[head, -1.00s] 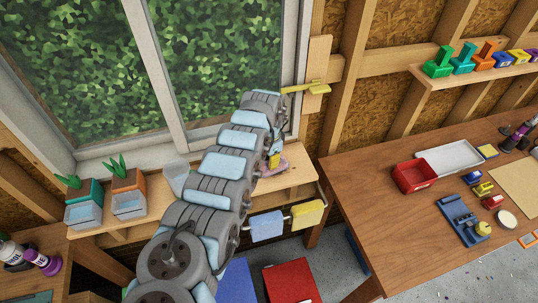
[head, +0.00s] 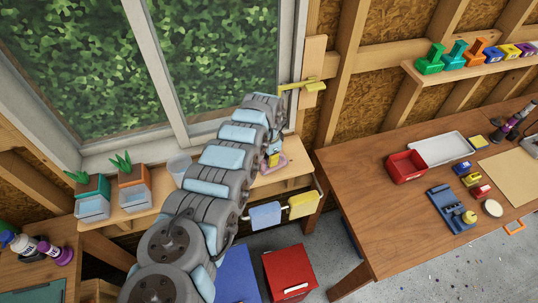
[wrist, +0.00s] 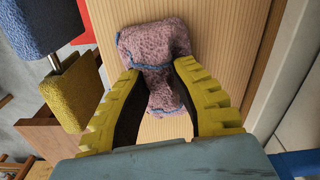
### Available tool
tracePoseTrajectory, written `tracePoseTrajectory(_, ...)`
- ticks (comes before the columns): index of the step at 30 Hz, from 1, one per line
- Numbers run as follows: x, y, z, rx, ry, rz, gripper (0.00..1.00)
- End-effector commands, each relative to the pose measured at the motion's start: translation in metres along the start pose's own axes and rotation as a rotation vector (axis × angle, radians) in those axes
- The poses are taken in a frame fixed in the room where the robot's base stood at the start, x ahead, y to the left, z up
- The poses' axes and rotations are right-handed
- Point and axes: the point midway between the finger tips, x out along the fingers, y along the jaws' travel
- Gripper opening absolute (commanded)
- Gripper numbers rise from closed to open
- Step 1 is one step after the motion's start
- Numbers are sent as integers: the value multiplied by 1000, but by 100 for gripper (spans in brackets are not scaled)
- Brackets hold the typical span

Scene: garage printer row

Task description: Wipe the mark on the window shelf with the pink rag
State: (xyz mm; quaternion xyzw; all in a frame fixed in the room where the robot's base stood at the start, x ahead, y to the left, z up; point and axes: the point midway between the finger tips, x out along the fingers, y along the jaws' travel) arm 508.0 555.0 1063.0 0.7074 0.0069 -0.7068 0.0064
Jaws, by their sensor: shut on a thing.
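The pink rag (wrist: 154,45) has a blue edge and lies bunched on the light wood of the window shelf (wrist: 223,40). My gripper (wrist: 158,72) has its yellow fingers shut on the rag, one on each side, with part of the rag pinched between them. In the head view the rag (head: 280,161) shows as a small pink patch at the right part of the shelf (head: 262,185), beside my gripper (head: 273,158). My arm covers the middle of the shelf. I cannot see the mark in either view.
Planters (head: 134,190) and a clear cup (head: 179,166) stand on the shelf's left part. A yellow window handle (head: 302,84) juts out above. The workbench (head: 365,205) is to the right.

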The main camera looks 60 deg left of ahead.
Motion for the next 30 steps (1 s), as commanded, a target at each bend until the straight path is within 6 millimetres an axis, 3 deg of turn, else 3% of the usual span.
tracePoseTrajectory(30,2,36,6,2,0,2,0)
